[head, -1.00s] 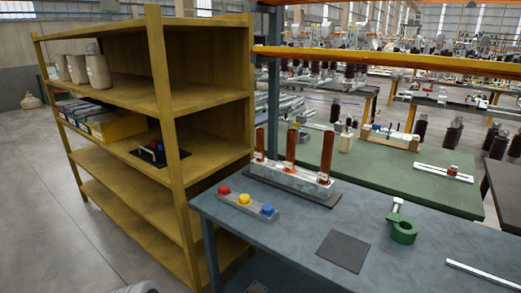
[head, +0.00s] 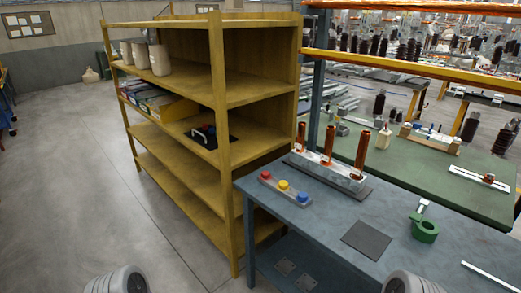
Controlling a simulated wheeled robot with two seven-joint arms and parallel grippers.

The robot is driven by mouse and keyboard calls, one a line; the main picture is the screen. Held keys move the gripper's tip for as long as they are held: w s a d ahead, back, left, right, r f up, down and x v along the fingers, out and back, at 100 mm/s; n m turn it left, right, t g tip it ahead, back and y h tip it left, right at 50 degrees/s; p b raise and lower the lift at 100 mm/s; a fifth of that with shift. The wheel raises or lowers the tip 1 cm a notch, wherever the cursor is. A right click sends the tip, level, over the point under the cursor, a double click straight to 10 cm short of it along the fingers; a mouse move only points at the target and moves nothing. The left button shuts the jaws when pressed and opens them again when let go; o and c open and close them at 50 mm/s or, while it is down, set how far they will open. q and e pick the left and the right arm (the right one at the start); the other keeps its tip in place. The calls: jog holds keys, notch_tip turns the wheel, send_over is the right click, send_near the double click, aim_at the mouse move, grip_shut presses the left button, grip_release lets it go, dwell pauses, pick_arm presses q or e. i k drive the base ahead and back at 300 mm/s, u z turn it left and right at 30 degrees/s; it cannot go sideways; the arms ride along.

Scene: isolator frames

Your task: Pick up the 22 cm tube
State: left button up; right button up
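A thin white rod (head: 490,276), the most tube-like loose piece, lies flat on the blue-grey table (head: 310,225) at the lower right, partly cut by the picture's edge. I cannot tell its length. Three upright orange-brown cylinders, at left (head: 301,137), middle (head: 328,144) and right (head: 361,150), stand in a row on a grey block (head: 330,173) at the table's back. Neither of my grippers is in view; only rounded grey parts, likely of my own arms, show at the bottom edge.
A yellow wooden shelf (head: 220,140) stands left of the table. Open floor (head: 90,210) lies at the left.

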aim_at(298, 145)
jog(key=u, duration=2.8)
jog(key=i, duration=0.15)
jog(key=z, duration=1.65)
jog(key=i, duration=0.9)
jog(key=z, duration=0.45)
